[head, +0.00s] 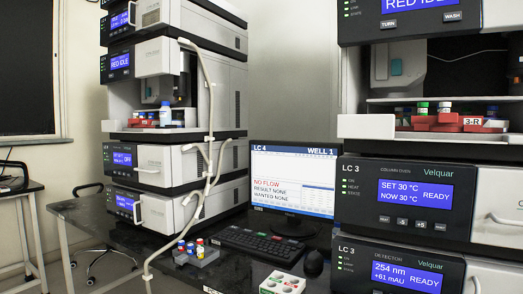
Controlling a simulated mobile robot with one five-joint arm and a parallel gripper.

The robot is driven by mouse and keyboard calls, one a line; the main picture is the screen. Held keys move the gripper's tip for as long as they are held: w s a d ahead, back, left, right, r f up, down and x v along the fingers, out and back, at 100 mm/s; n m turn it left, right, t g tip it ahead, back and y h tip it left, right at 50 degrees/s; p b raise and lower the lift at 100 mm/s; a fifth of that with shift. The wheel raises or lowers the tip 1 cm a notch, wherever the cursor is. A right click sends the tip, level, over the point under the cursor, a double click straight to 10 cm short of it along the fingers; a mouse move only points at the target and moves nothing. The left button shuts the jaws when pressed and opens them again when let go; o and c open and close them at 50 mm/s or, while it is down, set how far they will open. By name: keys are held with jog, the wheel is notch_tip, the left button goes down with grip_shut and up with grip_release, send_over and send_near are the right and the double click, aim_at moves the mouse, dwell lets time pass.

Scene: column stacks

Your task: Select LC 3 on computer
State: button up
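The computer monitor (293,215) stands on the black bench between two instrument stacks. Its screen reads LC 4 at top left and WELL 1 at top right, with NO FLOW in red, then RESULT NONE and WANTED NONE. The black keyboard (262,242) lies in front of it, and a dark mouse (313,264) lies right of the keyboard. The right stack (400,200) carries LC 3 labels; its column oven reads SET 30 °C, NOW 30 °C, READY, and its detector reads 254 nm, +61 mAU, READY. My gripper is not in view.
A second stack (175,100) stands at left, with a pale tube hanging down its front. A grey rack (197,257) of coloured-capped vials and a white box with coloured buttons (283,284) sit on the front of the bench. A side table (20,185) is at far left.

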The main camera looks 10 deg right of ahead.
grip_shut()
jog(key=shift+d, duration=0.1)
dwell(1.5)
